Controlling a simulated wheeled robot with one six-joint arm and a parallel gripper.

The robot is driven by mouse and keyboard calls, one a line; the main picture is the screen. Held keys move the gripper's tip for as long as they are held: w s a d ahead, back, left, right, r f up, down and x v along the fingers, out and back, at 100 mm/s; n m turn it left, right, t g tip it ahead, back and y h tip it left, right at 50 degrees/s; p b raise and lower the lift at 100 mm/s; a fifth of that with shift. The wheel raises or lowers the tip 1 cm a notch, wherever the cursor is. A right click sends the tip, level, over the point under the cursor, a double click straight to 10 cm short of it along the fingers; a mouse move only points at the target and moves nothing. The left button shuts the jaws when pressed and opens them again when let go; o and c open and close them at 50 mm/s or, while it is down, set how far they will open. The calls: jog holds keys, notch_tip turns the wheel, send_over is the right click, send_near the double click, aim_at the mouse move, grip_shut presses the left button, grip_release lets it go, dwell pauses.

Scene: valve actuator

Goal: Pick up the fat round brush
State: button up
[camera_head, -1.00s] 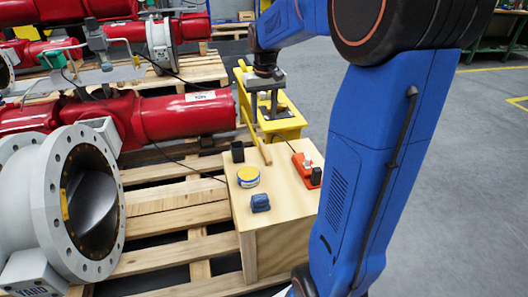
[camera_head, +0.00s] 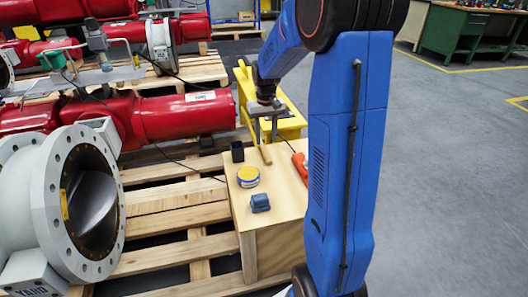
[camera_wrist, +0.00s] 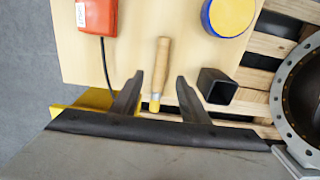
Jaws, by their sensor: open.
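A wooden rod-like handle with a yellow end (camera_wrist: 161,70) lies on the plywood box top, between the fingers in the wrist view. It looks like the brush, but I see no bristles. In the head view the handle (camera_head: 265,154) lies near the far edge of the box. My gripper (camera_wrist: 159,77) is open, with one finger on each side of the handle and nothing held. I cannot tell its height above the handle. In the head view my gripper (camera_head: 269,125) is over the far end of the box.
On the plywood box (camera_head: 276,210) are a black square cup (camera_head: 237,152), a blue-and-yellow tin (camera_head: 248,177), a blue block (camera_head: 260,203) and an orange device (camera_head: 300,167) with a cable. A yellow stand (camera_head: 290,127) is behind. A large flanged valve (camera_head: 50,200) stands at left.

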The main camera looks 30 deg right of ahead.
aim_at(266, 153)
jog(key=shift+s+a+f, duration=0.1)
jog(key=shift+s+f, duration=0.05)
jog(key=shift+f, duration=1.6)
jog(key=shift+s+a+f, duration=0.1)
jog(key=shift+s+f, duration=0.05)
jog(key=shift+f, duration=1.6)
jog(key=shift+c, duration=0.6)
grip_shut()
